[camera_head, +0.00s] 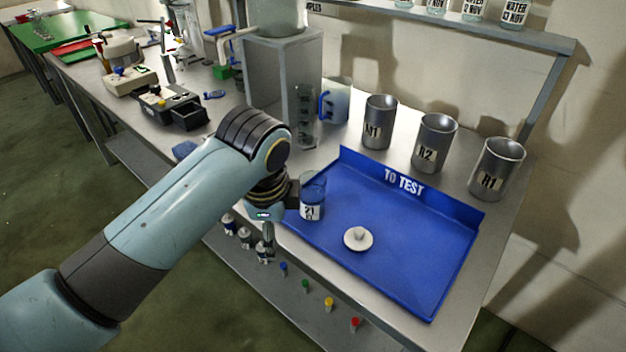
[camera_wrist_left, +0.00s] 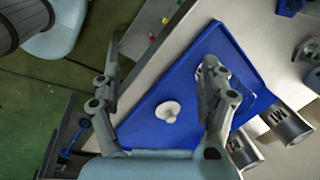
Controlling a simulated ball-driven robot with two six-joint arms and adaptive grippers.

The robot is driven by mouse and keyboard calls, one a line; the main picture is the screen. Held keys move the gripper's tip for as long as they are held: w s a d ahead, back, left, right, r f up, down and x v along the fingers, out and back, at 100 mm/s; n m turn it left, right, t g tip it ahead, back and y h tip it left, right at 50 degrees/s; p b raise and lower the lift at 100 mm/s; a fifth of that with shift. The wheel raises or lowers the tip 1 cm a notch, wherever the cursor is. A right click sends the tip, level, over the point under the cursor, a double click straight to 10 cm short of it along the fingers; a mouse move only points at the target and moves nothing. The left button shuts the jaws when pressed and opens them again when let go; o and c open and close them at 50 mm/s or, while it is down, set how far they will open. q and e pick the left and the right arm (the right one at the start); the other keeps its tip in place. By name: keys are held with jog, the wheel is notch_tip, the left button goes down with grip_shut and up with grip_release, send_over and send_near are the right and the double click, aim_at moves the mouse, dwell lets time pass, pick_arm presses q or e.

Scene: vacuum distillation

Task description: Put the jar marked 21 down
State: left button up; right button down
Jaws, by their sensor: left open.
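The jar marked 21 (camera_head: 311,208) is a small clear jar with a white label. It appears upright at the left corner of the blue "TO TEST" tray (camera_head: 420,285). My left gripper (camera_head: 282,212) is right beside the jar, partly hidden by my own wrist. In the left wrist view the gripper (camera_wrist_left: 160,82) is open, its fingers spread wide with nothing held between them. A glassy shape shows partly behind the right-hand finger there; I cannot tell its label. My right gripper is in neither view.
A white knobbed lid (camera_head: 358,238) lies on the tray. Metal cups H1 (camera_head: 496,170), R2 (camera_head: 434,145) and M1 (camera_head: 379,122) stand behind it. A blue-handled mug (camera_head: 336,102) and a grey box (camera_head: 280,85) stand at the back left. Much of the tray is clear.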

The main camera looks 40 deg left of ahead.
aim_at(311, 196)
pick_arm(q)
jog(key=w+m, duration=0.4)
jog(key=w+m+g, duration=0.1)
jog(key=w+m, duration=0.3)
jog(key=w+a+r+m+p, duration=0.1)
jog(key=w+m, duration=0.2)
jog(key=w, duration=0.1)
jog(key=shift+w+m, duration=0.35)
jog(key=shift+m, duration=0.05)
jog(key=f, duration=0.4)
jog(key=a+f, duration=0.1)
jog(key=f, duration=0.1)
jog(key=shift+w+a, duration=0.1)
jog(key=shift+w, duration=0.2)
jog(key=shift+r+p, duration=0.1)
jog(key=shift+p, duration=0.2)
jog(key=c, duration=1.4)
